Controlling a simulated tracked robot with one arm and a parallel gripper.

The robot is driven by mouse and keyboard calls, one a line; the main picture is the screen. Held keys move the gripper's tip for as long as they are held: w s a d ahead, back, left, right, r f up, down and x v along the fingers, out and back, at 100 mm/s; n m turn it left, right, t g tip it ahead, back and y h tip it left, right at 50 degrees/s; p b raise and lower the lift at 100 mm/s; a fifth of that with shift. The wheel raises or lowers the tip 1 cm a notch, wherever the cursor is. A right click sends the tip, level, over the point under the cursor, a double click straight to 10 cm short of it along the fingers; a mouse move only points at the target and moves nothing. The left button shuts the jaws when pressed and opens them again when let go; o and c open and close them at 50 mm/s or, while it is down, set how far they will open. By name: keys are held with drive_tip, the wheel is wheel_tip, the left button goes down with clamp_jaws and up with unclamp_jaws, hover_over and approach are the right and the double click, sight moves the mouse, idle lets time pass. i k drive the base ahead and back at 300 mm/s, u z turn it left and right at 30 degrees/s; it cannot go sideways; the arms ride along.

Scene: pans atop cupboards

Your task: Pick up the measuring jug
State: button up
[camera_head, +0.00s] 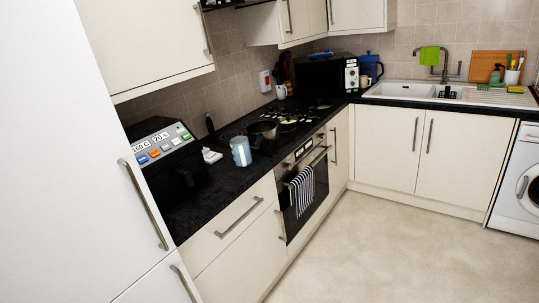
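A light blue, cup-shaped vessel (241,152) stands upright on the black worktop, left of the hob. It may be the measuring jug, but I see no markings at this size. A darker blue jug-like vessel (370,68) stands in the far corner, right of the microwave, and I cannot tell exactly what it is. My gripper is not in view, and nothing touches either vessel.
A black air fryer (165,160) stands left of the light blue vessel. A dark pan (262,132) sits on the hob to its right. A tall white door (75,150) fills the left side. Wall cupboards (150,40) overhang the worktop. The floor (385,245) is clear.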

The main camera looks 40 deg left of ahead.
sight(240, 147)
drive_tip(key=u, duration=0.25)
drive_tip(key=i, duration=1.25)
drive_tip(key=u, duration=1.05)
drive_tip(key=i, duration=1.7)
drive_tip(key=u, duration=0.6)
